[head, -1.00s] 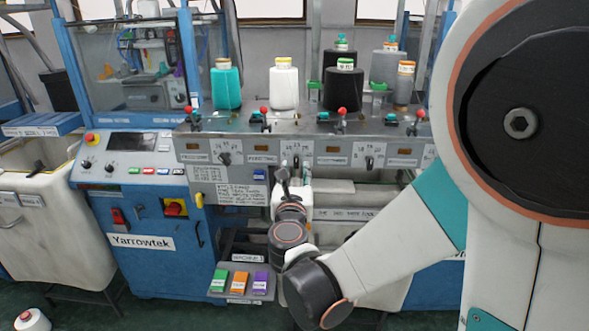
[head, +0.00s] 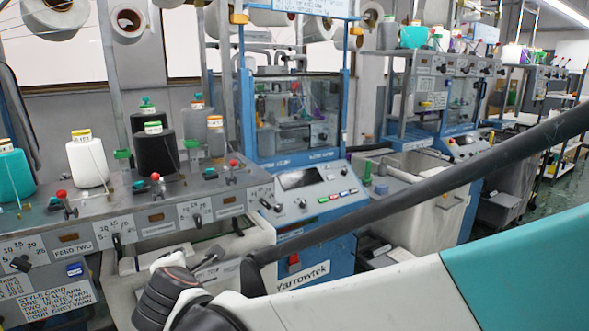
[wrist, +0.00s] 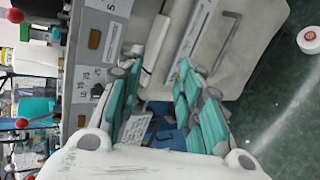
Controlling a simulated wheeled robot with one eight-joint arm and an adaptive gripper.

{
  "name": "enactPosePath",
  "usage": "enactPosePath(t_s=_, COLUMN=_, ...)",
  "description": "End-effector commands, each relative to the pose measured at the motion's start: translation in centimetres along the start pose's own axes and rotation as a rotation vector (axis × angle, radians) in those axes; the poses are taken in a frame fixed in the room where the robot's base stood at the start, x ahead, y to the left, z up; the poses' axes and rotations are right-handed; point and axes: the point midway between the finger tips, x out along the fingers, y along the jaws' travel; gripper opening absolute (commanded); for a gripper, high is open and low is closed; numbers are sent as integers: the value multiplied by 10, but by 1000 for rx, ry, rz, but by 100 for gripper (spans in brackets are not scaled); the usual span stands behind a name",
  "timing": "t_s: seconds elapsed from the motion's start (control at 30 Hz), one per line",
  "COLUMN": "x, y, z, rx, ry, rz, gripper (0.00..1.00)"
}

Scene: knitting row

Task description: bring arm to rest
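My gripper (wrist: 160,68) shows in the wrist view with its two teal-padded fingers apart and nothing between them. Behind the fingers are the grey machine front and a pale bin-like surface. In the head view my arm crosses the lower right, and its dark wrist end is at the lower left, in front of the machine. The gripper's fingers are not clear in that view.
A grey control rail (head: 150,215) carries teal (head: 15,175), white (head: 90,160) and black (head: 154,150) yarn cones. A blue Yarrowtek machine (head: 310,200) stands beyond, beside a pale bin (head: 425,205). A white cone (wrist: 308,38) lies on the green floor.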

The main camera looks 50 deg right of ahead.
Motion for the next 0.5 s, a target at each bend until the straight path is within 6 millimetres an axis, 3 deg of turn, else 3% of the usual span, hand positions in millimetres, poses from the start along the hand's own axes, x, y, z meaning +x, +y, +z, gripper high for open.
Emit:
enactPosePath(t_s=0.2, x=-48, y=-54, z=14, rx=592, ry=31, rz=-239, gripper=33)
enactPosePath(t_s=0.5, x=-114, y=-109, z=-1, rx=1241, ry=3, rz=-550, gripper=33)
